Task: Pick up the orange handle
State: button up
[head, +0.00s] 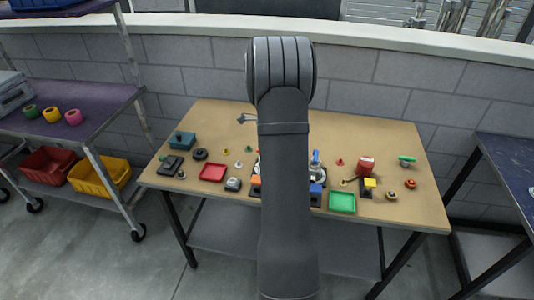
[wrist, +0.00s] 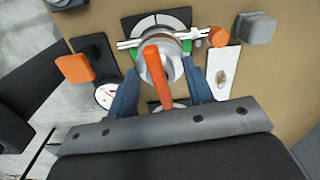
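The orange handle (wrist: 166,78) shows in the middle of the wrist view. It is a long narrow bar, set against a round silver metal part (wrist: 151,68). My gripper (wrist: 160,72) has two blue fingers, one on each side of the handle. The fingers are open, with visible gaps to the handle on both sides. How high they are relative to the handle is hard to tell. In the head view my arm hides the gripper and the middle of the table, so I cannot make out this handle there.
An orange block (wrist: 75,68) on a black stand, a white dial (wrist: 107,95), a white plate (wrist: 222,72), an orange knob (wrist: 219,37) and a grey block (wrist: 255,28) crowd around. The wooden table (head: 400,140) also holds a red tray (head: 212,172) and a green tray (head: 342,202).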

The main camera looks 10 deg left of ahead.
jog(key=c, duration=0.9)
jog(key=shift+o, duration=0.2)
jog(key=shift+r, duration=0.1)
